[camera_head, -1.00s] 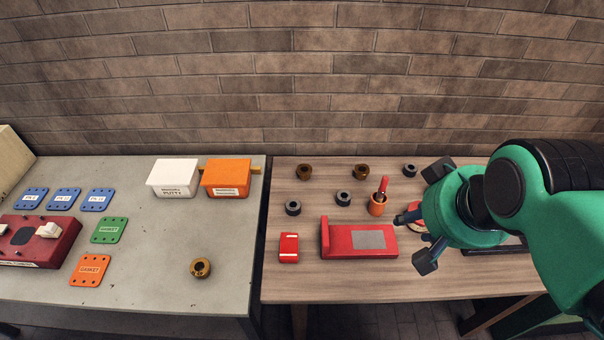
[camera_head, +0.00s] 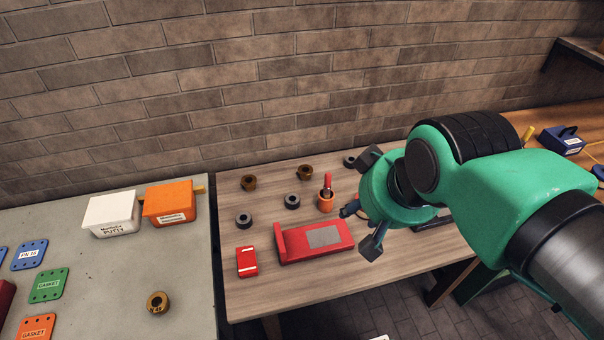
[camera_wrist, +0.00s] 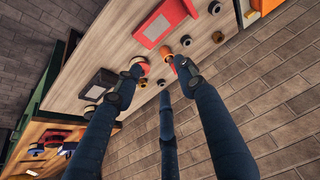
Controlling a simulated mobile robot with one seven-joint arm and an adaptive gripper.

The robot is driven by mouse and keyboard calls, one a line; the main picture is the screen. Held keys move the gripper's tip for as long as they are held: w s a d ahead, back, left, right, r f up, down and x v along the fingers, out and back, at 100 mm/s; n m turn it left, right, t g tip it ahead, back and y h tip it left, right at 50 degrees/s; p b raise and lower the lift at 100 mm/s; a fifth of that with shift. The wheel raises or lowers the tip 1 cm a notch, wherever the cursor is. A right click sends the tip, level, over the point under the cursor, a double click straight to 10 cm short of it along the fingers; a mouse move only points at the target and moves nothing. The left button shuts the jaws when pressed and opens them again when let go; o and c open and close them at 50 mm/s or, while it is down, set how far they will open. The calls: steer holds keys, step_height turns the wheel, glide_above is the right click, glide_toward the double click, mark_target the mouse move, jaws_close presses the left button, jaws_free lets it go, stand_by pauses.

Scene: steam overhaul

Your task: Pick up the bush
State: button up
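Several small ring-shaped bushes are in the head view; which one the task means I cannot tell. One brass bush (camera_head: 158,302) lies alone on the grey table. Two brownish bushes (camera_head: 249,183) (camera_head: 305,172) stand at the back of the wooden table. Dark grey bushes (camera_head: 244,221) (camera_head: 292,202) (camera_head: 349,162) lie among them. My gripper (camera_head: 362,205) is above the right part of the wooden table, fingers spread, apart from these bushes. In the wrist view its fingers (camera_wrist: 158,75) are spread with nothing held.
The wooden table (camera_head: 250,295) holds a red stand (camera_head: 290,246), a red box (camera_head: 247,261) and an orange cup (camera_head: 325,202) with a red-handled tool. The grey table (camera_head: 110,270) holds a white tub (camera_head: 112,214), an orange tub (camera_head: 170,205) and gaskets (camera_head: 48,285). A gap separates the tables.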

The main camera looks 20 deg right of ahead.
stand_by(0.4)
steer(key=o, duration=0.7)
steer(key=shift+c, duration=0.2)
